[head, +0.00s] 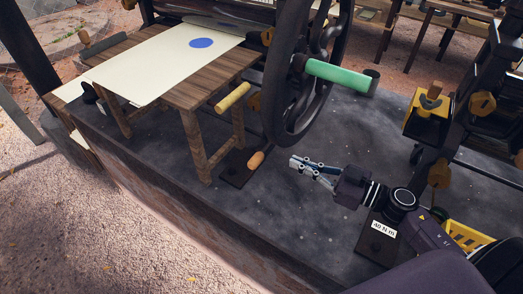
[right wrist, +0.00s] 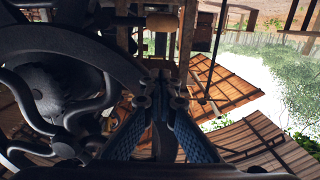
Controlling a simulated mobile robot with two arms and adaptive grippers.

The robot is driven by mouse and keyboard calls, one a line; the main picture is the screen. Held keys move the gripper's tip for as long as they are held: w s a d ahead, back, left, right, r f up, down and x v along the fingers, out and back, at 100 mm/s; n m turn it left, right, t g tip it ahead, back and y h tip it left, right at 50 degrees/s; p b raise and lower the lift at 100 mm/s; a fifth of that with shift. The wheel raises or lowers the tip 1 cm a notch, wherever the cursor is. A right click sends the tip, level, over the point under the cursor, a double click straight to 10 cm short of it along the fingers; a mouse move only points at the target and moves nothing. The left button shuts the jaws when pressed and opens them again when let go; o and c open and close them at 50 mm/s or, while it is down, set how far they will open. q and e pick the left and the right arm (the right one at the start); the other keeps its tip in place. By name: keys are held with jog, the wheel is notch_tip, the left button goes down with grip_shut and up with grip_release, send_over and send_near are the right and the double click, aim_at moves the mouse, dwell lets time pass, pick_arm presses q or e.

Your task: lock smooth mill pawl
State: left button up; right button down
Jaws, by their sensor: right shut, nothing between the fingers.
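The mill shows as a big dark wheel (head: 292,120) with a green crank handle (head: 340,76). A yellow handle (head: 232,97) sticks out left of the wheel. An orange wooden knob (head: 256,161) sits low by the table leg; I cannot tell for sure which part is the pawl. My right gripper (head: 294,162) is shut and empty below the wheel, to the right of the orange knob and apart from it. In the right wrist view, the shut fingertips (right wrist: 161,92) point toward a wooden knob (right wrist: 165,22), with the wheel (right wrist: 45,105) at left. My left gripper is not in view.
A wooden table (head: 185,92) with a cream sheet (head: 150,68) bearing a blue disc stands at left. A second dark machine with a yellow box (head: 426,112) stands at right. A labelled plate (head: 377,244) and yellow crate (head: 466,236) lie near my arm. The dark floor (head: 270,215) in front is clear.

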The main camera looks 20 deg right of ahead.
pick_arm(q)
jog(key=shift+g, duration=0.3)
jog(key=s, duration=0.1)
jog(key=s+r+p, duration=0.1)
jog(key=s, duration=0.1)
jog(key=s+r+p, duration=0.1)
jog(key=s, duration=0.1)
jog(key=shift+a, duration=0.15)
pick_arm(e)
jog(key=w+a+f, duration=0.4)
jog(key=w+a, duration=0.2)
jog(key=w, duration=0.2)
jog(key=shift+a+f, duration=0.15)
jog(key=shift+a, duration=0.2)
